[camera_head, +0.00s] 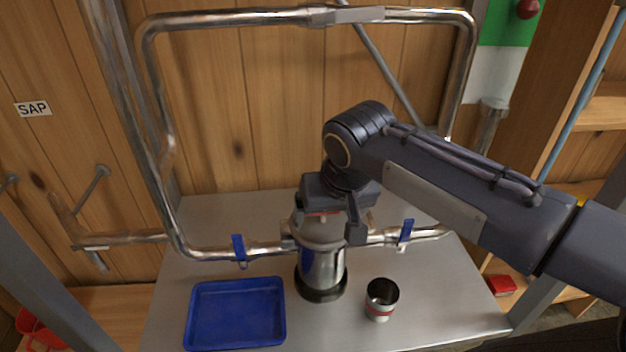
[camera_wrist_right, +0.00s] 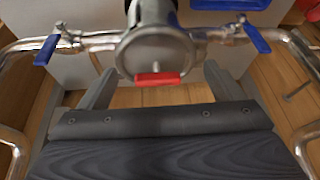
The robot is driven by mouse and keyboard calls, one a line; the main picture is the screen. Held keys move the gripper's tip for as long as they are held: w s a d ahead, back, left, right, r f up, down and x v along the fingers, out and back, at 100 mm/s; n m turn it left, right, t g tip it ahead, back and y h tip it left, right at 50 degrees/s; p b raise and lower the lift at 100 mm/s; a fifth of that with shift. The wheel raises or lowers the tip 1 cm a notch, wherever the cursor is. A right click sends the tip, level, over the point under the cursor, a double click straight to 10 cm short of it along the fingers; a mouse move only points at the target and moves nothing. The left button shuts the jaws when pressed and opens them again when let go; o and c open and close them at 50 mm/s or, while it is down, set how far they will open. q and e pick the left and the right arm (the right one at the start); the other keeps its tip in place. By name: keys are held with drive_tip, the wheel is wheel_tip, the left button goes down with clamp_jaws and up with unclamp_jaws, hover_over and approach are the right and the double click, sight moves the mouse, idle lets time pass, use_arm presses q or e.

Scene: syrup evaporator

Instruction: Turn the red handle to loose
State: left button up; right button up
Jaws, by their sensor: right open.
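The red handle (camera_wrist_right: 158,79) is a short red bar on the near side of the round grey top of a metal canister (camera_wrist_right: 157,50) in the right wrist view. In the head view the canister (camera_head: 322,268) stands on the metal table, and a sliver of red (camera_head: 322,212) shows below my right gripper (camera_head: 335,225). My right gripper is over the canister's top. In the wrist view its two fingers (camera_wrist_right: 158,90) are open, one on each side of the red handle and apart from it. My left gripper is not in view.
Pipes with two blue levers (camera_head: 239,248) (camera_head: 405,232) join the canister from both sides. A blue tray (camera_head: 236,344) and a metal cup with a red band (camera_head: 380,312) stand on the table (camera_head: 185,235). A large pipe loop rises behind.

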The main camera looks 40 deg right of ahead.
drive_tip(key=w+d+r, duration=0.1)
drive_tip(key=w+r, duration=0.2)
drive_tip(key=r, duration=0.1)
drive_tip(key=shift+m+h, duration=0.4)
drive_tip(key=x, duration=0.4)
drive_tip(key=p+x, duration=0.1)
drive_tip(key=x, duration=0.3)
drive_tip(key=shift+d, duration=0.2)
drive_tip(key=shift+c, duration=0.2)
drive_tip(key=c, duration=0.9)
